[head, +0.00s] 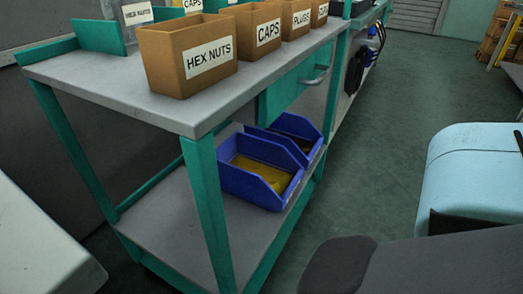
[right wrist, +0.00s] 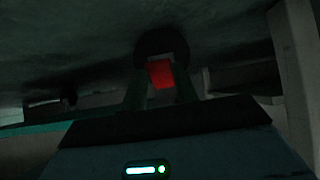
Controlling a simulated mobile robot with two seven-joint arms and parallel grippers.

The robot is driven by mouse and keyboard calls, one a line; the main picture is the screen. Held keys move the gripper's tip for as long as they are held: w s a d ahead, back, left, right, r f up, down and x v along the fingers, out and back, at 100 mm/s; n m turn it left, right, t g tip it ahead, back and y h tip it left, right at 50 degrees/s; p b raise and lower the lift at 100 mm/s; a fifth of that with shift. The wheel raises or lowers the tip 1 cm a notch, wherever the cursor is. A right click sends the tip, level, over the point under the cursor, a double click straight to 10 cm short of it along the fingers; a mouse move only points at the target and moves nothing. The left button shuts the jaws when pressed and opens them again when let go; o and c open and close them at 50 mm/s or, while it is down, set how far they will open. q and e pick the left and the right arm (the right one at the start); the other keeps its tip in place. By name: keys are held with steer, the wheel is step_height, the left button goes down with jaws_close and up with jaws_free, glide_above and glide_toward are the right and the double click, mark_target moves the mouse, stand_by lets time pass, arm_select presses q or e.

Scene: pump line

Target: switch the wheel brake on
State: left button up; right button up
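In the right wrist view, a small red tab (right wrist: 160,74) shows just below a dark round shape (right wrist: 165,45) that looks like a caster wheel. It looks like the wheel brake. My right gripper (right wrist: 160,88) points at it, with its two dim fingers apart, one on each side of the red tab in the picture. The view is very dark, so I cannot tell whether the fingers touch the tab. The teal-framed cart (head: 205,190) stands in the head view. Its casters are hidden there, and neither gripper shows in that view.
Brown bins marked HEX NUTS (head: 188,55) and CAPS (head: 247,38) stand on the cart top. Blue bins (head: 255,175) sit on its lower shelf. A pale post (right wrist: 298,75) stands at the right in the wrist view. Green floor (head: 390,110) is open right of the cart.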

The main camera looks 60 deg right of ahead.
steer(key=o, duration=0.4)
arm_select(q)
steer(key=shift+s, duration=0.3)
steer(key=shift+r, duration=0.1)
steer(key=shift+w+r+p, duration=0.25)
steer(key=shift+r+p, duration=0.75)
steer(key=shift+p, duration=0.05)
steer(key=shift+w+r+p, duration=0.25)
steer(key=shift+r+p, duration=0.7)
steer(key=shift+p, duration=0.05)
arm_select(e)
steer(key=v, duration=0.7)
steer(key=shift+s+r, duration=0.25)
steer(key=shift+s, duration=0.05)
steer(key=shift+r, duration=0.1)
